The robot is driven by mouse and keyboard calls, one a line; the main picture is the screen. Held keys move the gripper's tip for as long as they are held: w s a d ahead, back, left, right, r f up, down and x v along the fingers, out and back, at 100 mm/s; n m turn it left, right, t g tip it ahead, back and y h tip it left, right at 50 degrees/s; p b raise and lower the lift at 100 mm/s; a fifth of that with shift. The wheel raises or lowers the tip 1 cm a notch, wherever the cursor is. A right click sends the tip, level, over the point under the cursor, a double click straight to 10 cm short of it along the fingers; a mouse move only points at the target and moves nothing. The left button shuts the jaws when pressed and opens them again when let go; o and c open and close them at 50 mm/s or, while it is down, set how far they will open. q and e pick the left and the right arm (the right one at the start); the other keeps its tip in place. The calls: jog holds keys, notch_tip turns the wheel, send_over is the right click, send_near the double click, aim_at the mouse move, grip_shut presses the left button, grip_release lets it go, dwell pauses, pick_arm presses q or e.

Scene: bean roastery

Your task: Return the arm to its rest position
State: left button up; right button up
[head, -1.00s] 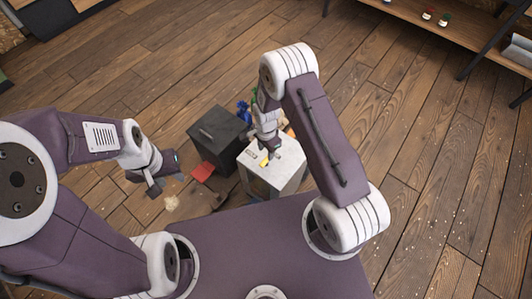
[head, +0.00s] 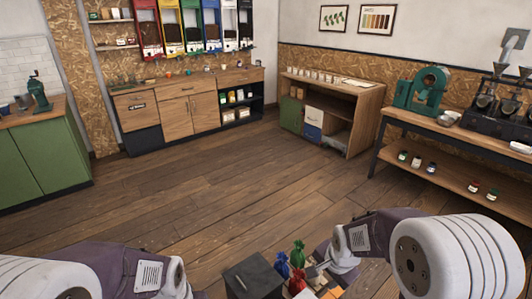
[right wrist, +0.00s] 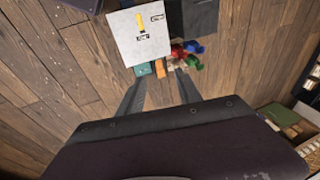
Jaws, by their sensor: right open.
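My right arm comes in from the right in the head view. Its white wrist end (head: 340,262) hangs low by the coloured bags, and the arm hides part of what is below. In the right wrist view my right gripper (right wrist: 162,92) has its two fingers spread, with bare floor between them and nothing held. A white-topped box (right wrist: 140,38) with a yellow item and small labels lies beyond the fingers. My left arm (head: 150,272) shows at the lower left of the head view; its gripper is below the frame.
A dark box (head: 253,278) stands beside blue, green and red bags (head: 298,255) at the bottom centre. A wooden cabinet (head: 195,105) and a wooden shelf unit (head: 350,110) stand at the back. A bench (head: 440,140) is at right, a green counter (head: 45,155) at left. The middle floor is clear.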

jog(key=s+n+g, duration=0.2)
jog(key=s+n, duration=0.8)
jog(key=s, duration=0.2)
jog(key=shift+d+r, duration=0.4)
